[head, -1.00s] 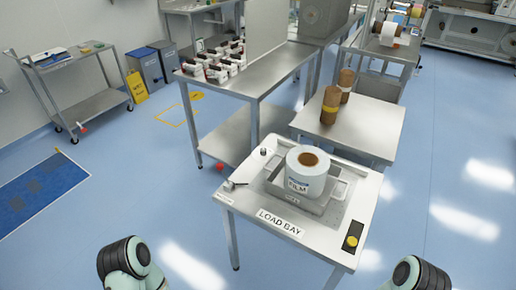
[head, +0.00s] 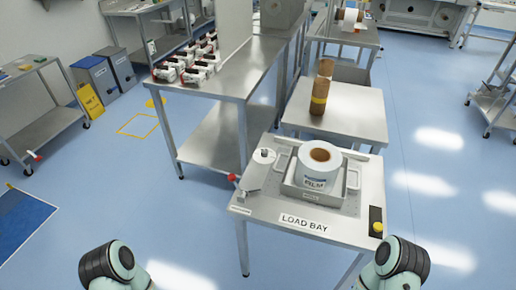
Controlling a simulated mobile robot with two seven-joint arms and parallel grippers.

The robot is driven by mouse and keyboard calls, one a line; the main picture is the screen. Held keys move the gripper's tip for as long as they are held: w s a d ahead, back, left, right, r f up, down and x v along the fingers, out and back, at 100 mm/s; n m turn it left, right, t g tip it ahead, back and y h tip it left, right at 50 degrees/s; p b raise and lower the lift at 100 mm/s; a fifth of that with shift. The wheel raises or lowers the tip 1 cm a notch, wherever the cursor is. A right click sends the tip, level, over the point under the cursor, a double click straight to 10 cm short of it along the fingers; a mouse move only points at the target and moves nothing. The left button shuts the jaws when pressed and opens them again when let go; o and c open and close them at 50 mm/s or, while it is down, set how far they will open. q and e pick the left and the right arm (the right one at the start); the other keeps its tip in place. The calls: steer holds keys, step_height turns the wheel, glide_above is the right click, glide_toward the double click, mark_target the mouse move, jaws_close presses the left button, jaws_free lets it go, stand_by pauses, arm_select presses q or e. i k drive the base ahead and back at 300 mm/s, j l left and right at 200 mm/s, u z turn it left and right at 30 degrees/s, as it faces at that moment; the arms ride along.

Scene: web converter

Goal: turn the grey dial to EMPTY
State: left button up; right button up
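The load bay table (head: 262,209) stands ahead of me with a "LOAD BAY" label on its front. A pale grey part (head: 257,172) with a rounded upper end lies along the table's left edge. I cannot tell whether it is the grey dial, and no EMPTY marking is readable. A white film roll (head: 318,177) with a brown core stands upright in a grey tray (head: 318,200) on the table. A black panel with a yellow button (head: 378,227) is at the right front corner. Only my arm links show at the bottom; both grippers are out of view.
A steel table (head: 215,83) with several red and white items stands behind on the left. Brown rolls (head: 318,95) stand on a lower table (head: 355,117). A cart (head: 45,127) and bins are at far left.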

mark_target(264, 153)
steer(key=i+j+z, duration=0.1)
steer(key=j, duration=0.4)
steer(key=i+j+z, duration=0.15)
steer(key=j, duration=0.4)
steer(key=i+j+z, duration=0.1)
steer(key=j, duration=0.45)
steer(key=i+j+z, duration=0.15)
steer(key=j, duration=0.4)
steer(key=i+j+z, duration=0.1)
steer(key=i+j, duration=0.25)
steer(key=j, duration=0.3)
steer(key=i+j+z, duration=0.15)
steer(key=j, duration=0.2)
